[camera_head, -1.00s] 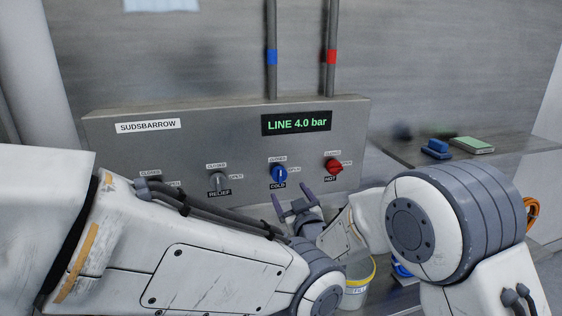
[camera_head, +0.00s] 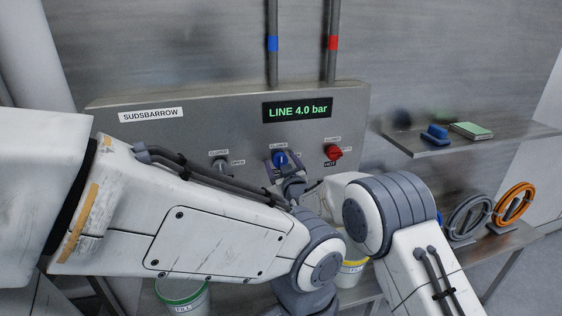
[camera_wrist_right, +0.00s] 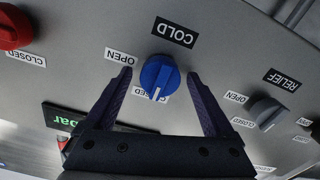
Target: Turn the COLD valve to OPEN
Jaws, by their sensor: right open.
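The blue COLD valve knob (camera_head: 280,158) is on the grey panel, below the pressure display. In the right wrist view the COLD knob (camera_wrist_right: 158,74) appears upside down, with its white mark toward the partly hidden CLOSED label (camera_wrist_right: 146,95). The OPEN label (camera_wrist_right: 121,57) is to its left there. My right gripper (camera_head: 281,165) is at the knob. In the right wrist view its open fingers (camera_wrist_right: 159,75) stand on either side of the knob, with gaps visible. My left arm crosses the head view, but its gripper does not show.
The red HOT knob (camera_head: 333,152) is right of COLD, and the grey RELIEF knob (camera_head: 220,163) is left. The display (camera_head: 298,110) reads LINE 4.0 bar. A shelf (camera_head: 480,140) with a blue item stands right. A green-rimmed bucket (camera_head: 183,295) is below the left arm.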

